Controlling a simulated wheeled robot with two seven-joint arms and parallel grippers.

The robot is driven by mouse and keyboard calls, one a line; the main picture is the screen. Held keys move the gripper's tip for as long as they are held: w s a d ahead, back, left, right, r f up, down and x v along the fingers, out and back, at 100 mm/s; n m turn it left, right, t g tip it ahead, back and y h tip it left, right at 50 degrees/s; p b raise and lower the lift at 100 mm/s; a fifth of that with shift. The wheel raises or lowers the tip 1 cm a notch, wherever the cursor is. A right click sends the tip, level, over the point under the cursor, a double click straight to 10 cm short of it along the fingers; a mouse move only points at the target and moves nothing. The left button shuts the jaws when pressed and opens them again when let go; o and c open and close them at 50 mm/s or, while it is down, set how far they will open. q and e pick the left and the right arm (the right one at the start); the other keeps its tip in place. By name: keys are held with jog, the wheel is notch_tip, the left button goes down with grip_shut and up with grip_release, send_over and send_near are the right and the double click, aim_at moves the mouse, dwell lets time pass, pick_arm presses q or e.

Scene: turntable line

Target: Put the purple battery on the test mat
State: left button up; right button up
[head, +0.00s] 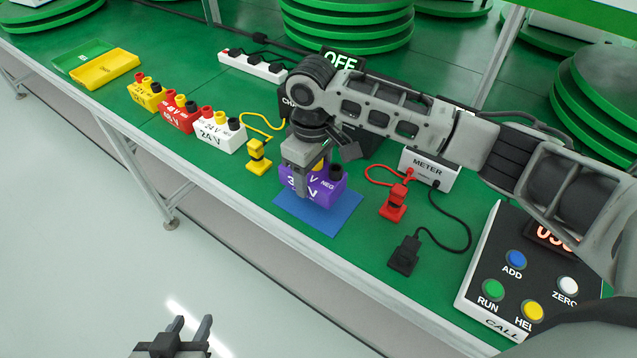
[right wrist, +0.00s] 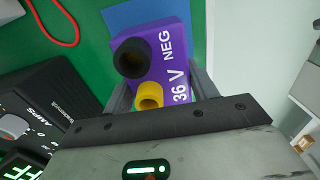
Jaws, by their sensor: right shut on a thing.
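The purple battery (head: 325,187), marked 36 V and NEG, is in my right gripper (head: 310,185) over the blue test mat (head: 345,217). In the right wrist view the purple battery (right wrist: 165,62) sits between the two fingers, with a black and a yellow terminal on top. The blue mat (right wrist: 120,18) shows beyond it. I cannot tell whether the battery touches the mat. My right gripper (right wrist: 160,90) is shut on the battery. My left gripper (head: 188,328) is away from the table over the floor, its two fingers apart and empty.
Yellow, red and white batteries (head: 217,132) stand in a row to the left. A yellow plug (head: 257,158), a red plug (head: 394,203) and a black plug (head: 404,255) lie around the mat. The meter (head: 430,170) and button panel (head: 520,280) are to the right.

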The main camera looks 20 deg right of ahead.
aim_at(319, 183)
jog(key=f, duration=0.1)
jog(key=d+f, duration=0.1)
jog(key=f, duration=0.1)
jog(key=shift+s+f, duration=0.1)
jog(key=shift+f, duration=0.1)
jog(key=shift+a+f, duration=0.1)
jog(key=shift+f, duration=0.2)
jog(key=shift+f, duration=0.1)
jog(key=o, duration=1.5)
jog(key=shift+c, duration=0.2)
notch_tip(319, 183, up, 11)
jog(key=shift+r, duration=0.6)
